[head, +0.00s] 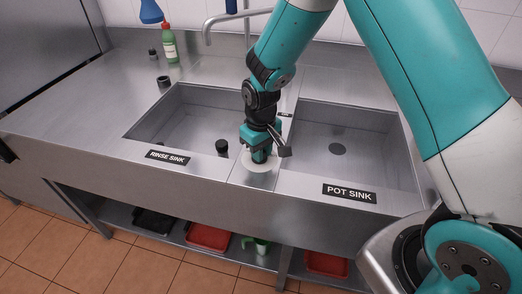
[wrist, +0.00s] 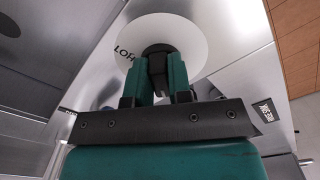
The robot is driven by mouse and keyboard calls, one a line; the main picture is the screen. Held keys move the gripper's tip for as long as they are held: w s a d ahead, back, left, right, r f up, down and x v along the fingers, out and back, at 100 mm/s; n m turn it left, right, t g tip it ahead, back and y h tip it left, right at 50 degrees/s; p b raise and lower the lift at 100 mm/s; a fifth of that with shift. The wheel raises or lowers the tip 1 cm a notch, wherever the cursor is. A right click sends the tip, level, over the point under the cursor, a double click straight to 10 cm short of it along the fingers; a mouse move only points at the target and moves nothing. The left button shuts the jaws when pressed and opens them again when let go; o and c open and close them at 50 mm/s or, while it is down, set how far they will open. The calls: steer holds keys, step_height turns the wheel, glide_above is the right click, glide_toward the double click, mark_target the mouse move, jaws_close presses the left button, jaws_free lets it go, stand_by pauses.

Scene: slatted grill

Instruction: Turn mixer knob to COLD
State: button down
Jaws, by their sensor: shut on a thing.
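The mixer knob (wrist: 157,48) is a dark round knob on a white dial disc (wrist: 190,32). The disc also shows in the head view (head: 257,168), on the steel strip between the two sinks. My gripper (wrist: 160,72) is shut on the knob, with a teal finger on each side of it. In the head view my gripper (head: 261,155) points down onto the disc and hides the knob. The HOT lettering (wrist: 124,53) shows reversed at the disc's left edge. No COLD lettering is readable, and the knob's pointer is hidden.
The rinse sink (head: 180,138) lies to the left and the pot sink (head: 372,165) to the right. A dark cylinder (head: 222,148) stands near the rinse sink's front right corner. A faucet (head: 209,30) rises behind. A green bottle (head: 169,46) stands at the back left.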

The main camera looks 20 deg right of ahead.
steer(key=shift+n, duration=0.5)
steer(key=c, duration=1)
jaws_free()
steer(key=shift+c, duration=0.2)
steer(key=shift+r, duration=0.1)
step_height(320, 180, up, 17)
steer(key=b, duration=0.1)
steer(key=shift+r+b, duration=0.15)
steer(key=shift+b, duration=0.2)
